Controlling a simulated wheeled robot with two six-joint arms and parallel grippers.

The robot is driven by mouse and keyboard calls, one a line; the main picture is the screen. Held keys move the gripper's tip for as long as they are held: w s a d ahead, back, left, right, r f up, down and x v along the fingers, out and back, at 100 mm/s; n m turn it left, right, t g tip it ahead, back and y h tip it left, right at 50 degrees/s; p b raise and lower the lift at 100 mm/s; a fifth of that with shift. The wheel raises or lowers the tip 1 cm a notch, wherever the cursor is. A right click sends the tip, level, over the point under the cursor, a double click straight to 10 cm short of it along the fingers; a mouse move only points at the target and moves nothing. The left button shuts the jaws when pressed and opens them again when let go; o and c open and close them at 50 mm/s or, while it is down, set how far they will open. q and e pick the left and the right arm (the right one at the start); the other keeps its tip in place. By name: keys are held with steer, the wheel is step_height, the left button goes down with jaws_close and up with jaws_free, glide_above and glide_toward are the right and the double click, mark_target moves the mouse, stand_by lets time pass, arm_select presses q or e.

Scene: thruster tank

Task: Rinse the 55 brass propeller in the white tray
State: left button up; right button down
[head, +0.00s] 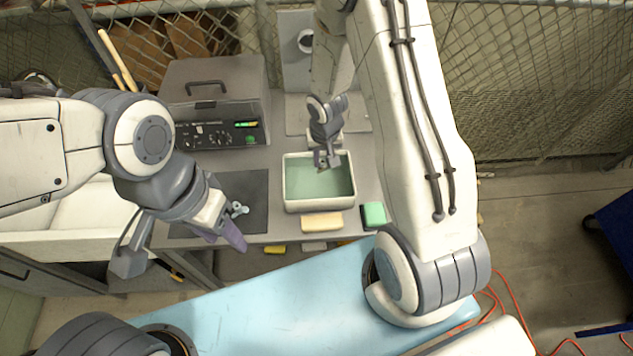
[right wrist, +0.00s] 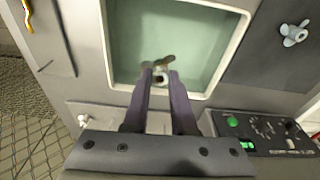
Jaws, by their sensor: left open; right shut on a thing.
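My right gripper (right wrist: 160,78) is shut on a small brass propeller (right wrist: 163,62) with a grey hub, seen in the right wrist view. In the head view the right gripper (head: 323,160) is at the far side of the white tray (head: 288,190), pointing down over the greenish liquid. Whether the propeller touches the liquid is hard to tell. A grey propeller (head: 238,209) lies on the dark mat (head: 255,186) left of the tray; it also shows in the right wrist view (right wrist: 293,34). My left gripper (head: 230,236) is open and empty near the mat's front edge, close to that propeller.
A control box (head: 228,134) with a green display stands behind the mat. A chain-link fence (head: 530,80) runs behind.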

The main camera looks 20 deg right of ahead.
steer(key=shift+r, duration=0.1)
stand_by(0.4)
step_height(320, 180, up, 4)
steer(key=p, duration=0.3)
steer(key=shift+p, duration=0.4)
